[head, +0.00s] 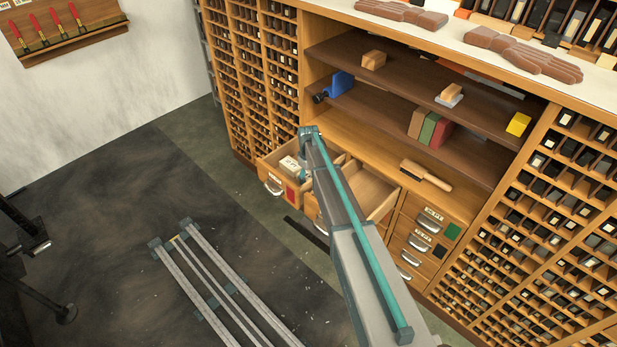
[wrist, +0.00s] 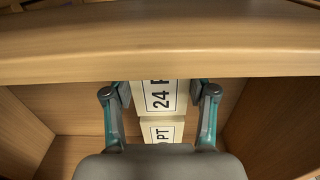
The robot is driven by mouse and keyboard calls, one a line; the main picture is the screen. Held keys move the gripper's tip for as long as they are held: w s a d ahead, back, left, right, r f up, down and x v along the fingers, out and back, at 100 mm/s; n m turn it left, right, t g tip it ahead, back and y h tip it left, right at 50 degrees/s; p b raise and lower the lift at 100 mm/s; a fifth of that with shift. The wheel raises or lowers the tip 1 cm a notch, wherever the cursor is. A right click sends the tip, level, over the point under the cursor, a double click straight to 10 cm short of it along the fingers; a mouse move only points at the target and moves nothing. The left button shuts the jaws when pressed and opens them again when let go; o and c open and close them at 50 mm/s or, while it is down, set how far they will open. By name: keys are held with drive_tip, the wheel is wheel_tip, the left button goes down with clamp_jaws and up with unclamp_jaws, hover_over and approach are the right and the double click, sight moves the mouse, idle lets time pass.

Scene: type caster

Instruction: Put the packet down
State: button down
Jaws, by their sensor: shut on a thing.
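My gripper (wrist: 160,93) is shut on a pale packet (wrist: 158,98) printed "24 P…", with one finger on each side of it. A wooden edge crosses above and hides the packet's far end. A second pale packet (wrist: 161,124), with "PT" showing, lies beside it, nearer my palm, partly hidden by my gripper. Wooden drawer walls stand to the left and right. In the head view, my gripper (head: 304,172) is at the open left drawer (head: 272,184), with a pale packet (head: 288,163) showing there. My arm hides part of this drawer.
Another open drawer (head: 372,190) to the right looks empty where visible. A brush (head: 426,175) lies on the ledge above the drawers. Shelves above hold a blue object (head: 341,83) and several blocks. A metal rail frame (head: 215,280) is on the floor at the front.

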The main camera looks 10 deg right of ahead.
sight(308, 176)
drive_tip(key=shift+c, duration=1.7)
unclamp_jaws()
wheel_tip(308, 176, up, 12)
drive_tip(key=b, duration=0.1)
drive_tip(key=shift+r+b, duration=0.15)
drive_tip(key=shift+b, duration=0.2)
